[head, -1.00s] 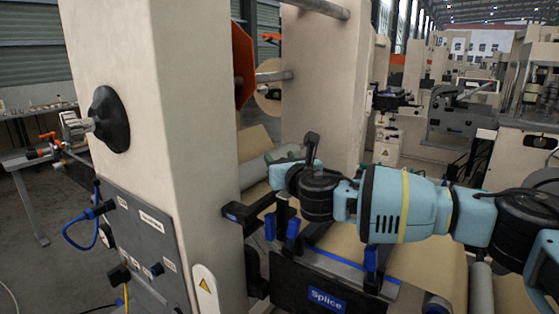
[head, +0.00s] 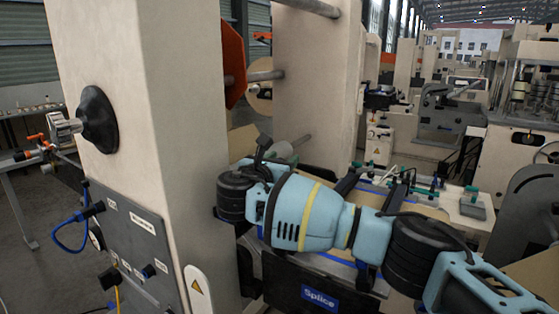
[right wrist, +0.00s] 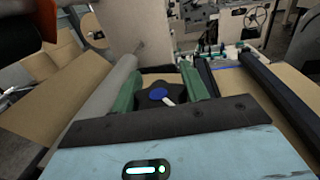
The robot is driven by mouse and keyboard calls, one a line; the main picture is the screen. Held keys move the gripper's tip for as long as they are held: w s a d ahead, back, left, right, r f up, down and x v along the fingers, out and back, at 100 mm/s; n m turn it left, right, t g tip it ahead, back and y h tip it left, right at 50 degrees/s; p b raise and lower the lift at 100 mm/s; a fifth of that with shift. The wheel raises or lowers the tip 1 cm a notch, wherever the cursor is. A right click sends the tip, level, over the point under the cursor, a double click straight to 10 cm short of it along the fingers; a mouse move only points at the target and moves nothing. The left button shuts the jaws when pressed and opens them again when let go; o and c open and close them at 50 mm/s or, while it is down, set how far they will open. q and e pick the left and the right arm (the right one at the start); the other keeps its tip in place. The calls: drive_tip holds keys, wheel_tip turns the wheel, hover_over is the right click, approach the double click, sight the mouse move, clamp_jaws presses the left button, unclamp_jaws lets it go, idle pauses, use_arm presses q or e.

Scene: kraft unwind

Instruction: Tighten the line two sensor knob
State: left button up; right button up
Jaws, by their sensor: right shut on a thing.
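A black lobed knob with a blue cap (right wrist: 157,94) and a small white mark sits between the green fingers of my right gripper (right wrist: 160,90) in the right wrist view. The fingers are shut on it from both sides. Its lower part and its mount are hidden, and no label shows whether it belongs to line two. In the head view my light blue right arm reaches in from the right to beside the near beige post, and its wrist covers the knob there. My left gripper is not in view.
The near beige post (head: 136,70) stands left of my arm, with a grey panel (head: 150,247) carrying cables and knobs. A black Splice panel (head: 278,283) lies below my arm. A grey roller (right wrist: 108,85) and brown web (right wrist: 62,98) are beside the gripper.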

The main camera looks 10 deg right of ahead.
drive_tip(key=shift+s+r+m+g+h, duration=0.1)
drive_tip(key=shift+r+m+g+h, duration=0.2)
drive_tip(key=shift+r+m+h, duration=0.3)
drive_tip(key=o, duration=0.8)
drive_tip(key=shift+o, duration=1)
drive_tip(key=shift+f, duration=0.25)
